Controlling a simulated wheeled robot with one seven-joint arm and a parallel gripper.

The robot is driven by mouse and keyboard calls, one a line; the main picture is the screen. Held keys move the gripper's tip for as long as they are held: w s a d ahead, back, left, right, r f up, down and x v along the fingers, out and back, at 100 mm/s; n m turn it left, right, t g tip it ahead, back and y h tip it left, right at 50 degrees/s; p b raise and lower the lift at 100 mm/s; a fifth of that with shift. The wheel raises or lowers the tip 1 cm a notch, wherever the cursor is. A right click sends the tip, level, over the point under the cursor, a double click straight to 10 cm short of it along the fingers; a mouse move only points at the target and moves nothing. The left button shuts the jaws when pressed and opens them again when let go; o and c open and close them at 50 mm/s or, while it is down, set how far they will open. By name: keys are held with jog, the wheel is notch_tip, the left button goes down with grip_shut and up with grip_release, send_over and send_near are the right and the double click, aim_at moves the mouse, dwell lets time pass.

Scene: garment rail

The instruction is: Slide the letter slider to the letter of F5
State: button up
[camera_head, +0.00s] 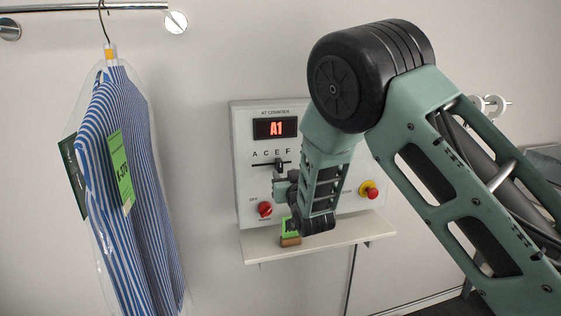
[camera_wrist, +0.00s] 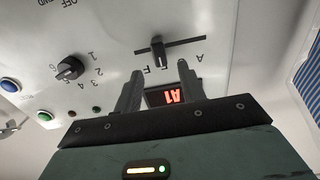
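The letter slider (camera_head: 279,163) is a dark knob on a horizontal slot in the white counter panel, below the row A, C, E, F. It appears near the E. In the wrist view, which shows the panel upside down, the slider knob (camera_wrist: 158,52) stands just beyond my fingertips. The red display (camera_head: 275,128) reads A1; it also shows between my fingers in the wrist view (camera_wrist: 172,96). My gripper (camera_wrist: 158,72) is open, its two fingers spread with nothing between them. I cannot tell whether either finger touches the knob. My arm hides the panel's right part.
A numbered rotary knob (camera_wrist: 68,67), a blue button (camera_wrist: 10,85) and a green button (camera_wrist: 46,118) are on the panel. A red knob (camera_head: 265,209) and a red-yellow button (camera_head: 369,190) flank my wrist. A shelf (camera_head: 345,236) juts below. A bagged striped shirt (camera_head: 130,180) hangs left.

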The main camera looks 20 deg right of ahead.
aim_at(281, 167)
jog(key=w+p, duration=0.2)
jog(key=w, duration=0.4)
jog(key=shift+w, duration=0.3)
jog(key=shift+d, duration=0.1)
grip_shut()
